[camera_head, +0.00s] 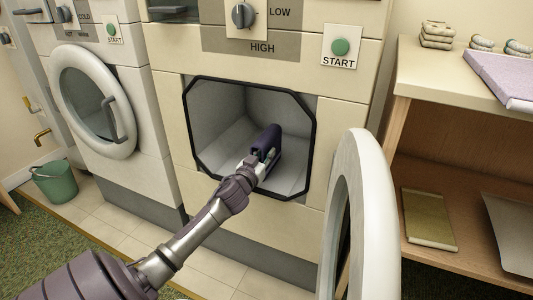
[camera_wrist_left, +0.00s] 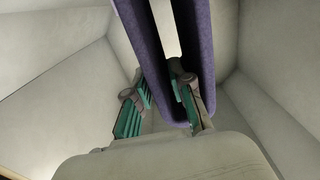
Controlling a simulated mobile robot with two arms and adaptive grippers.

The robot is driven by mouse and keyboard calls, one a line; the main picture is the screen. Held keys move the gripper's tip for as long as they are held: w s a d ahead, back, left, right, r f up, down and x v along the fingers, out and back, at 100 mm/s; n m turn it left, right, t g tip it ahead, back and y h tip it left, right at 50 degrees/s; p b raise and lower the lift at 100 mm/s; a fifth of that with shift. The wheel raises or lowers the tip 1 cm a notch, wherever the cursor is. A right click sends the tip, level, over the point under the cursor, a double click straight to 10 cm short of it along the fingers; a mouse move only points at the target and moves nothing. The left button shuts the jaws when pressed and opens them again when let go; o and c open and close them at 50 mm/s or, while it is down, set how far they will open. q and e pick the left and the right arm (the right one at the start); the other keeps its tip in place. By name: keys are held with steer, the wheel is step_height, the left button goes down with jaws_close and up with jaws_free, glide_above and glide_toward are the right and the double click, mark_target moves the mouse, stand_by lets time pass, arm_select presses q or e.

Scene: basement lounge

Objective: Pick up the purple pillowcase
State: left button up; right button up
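The purple pillowcase (camera_head: 268,143) is inside the open octagonal drum of the middle machine (camera_head: 220,115). It stands upright as a folded, U-shaped piece, which also shows in the left wrist view (camera_wrist_left: 200,40). My left gripper (camera_head: 259,166) reaches into the drum at the pillowcase. In the left wrist view, its green-padded fingers (camera_wrist_left: 160,98) lie on both sides of one purple layer, with the right finger inside the fold. They look closed on that layer. My right gripper is not in view.
The machine's round white door (camera_head: 362,215) hangs open at the right of the opening. Another machine with a closed round door (camera_head: 95,100) and a green bucket (camera_head: 54,183) are at left.

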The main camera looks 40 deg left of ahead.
mark_target(270, 148)
arm_select(q)
steer(key=b+x, duration=0.1)
steer(key=x, duration=0.2)
steer(key=shift+w+a+f, duration=0.15)
steer(key=shift+w, duration=0.15)
jaws_close()
